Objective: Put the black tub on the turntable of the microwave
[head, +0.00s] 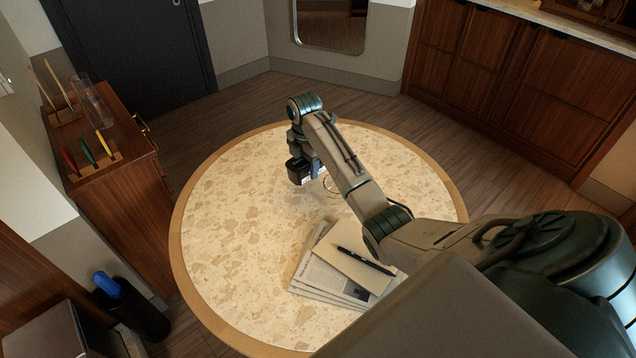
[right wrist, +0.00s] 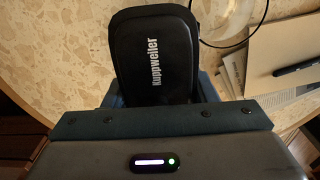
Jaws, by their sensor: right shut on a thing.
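The black tub (head: 297,173) is a small dark box with rounded corners, over the far middle part of the round table. In the right wrist view the tub (right wrist: 155,55) shows a dark top with white lettering. My right gripper (head: 306,163) is shut on the tub; in the right wrist view the jaws (right wrist: 160,95) meet its near end. I cannot tell whether the tub touches the table. I cannot make out the microwave or its turntable in either view. My left gripper is not in view.
The round speckled table (head: 230,220) has free room on its left. Newspapers (head: 318,280) with a notebook and black pen (head: 365,260) lie at its near right. A wooden cabinet (head: 120,190) stands left, and wooden cupboards (head: 540,90) back right.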

